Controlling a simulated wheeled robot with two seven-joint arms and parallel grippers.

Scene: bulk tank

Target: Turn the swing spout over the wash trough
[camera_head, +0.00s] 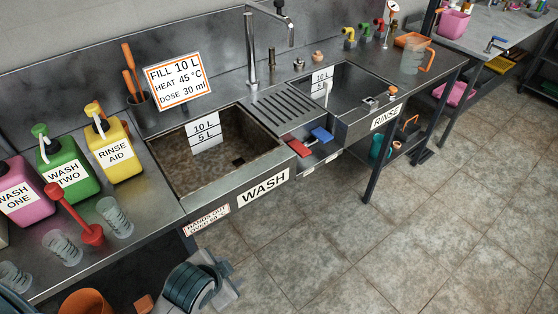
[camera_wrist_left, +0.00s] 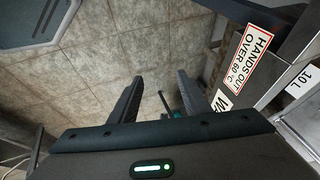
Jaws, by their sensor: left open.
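The swing spout (camera_head: 269,12) tops a tall metal column (camera_head: 251,60) behind the ribbed strip between the two troughs. Its arm points right, and its nozzle (camera_head: 291,36) hangs on the rinse side, away from the wash trough. The wash trough (camera_head: 175,170) is open, brown-stained inside, with a dark drain and a WASH label on its front. My left gripper (camera_wrist_left: 158,95) is open and empty in the left wrist view, over the floor in front of the bench and apart from the spout. My right gripper is not in view.
The rinse trough (camera_head: 350,80) lies right of the ribbed strip (camera_head: 285,112). A FILL sign (camera_head: 178,82) stands behind the wash trough. The tiled floor (camera_head: 400,230) is clear.

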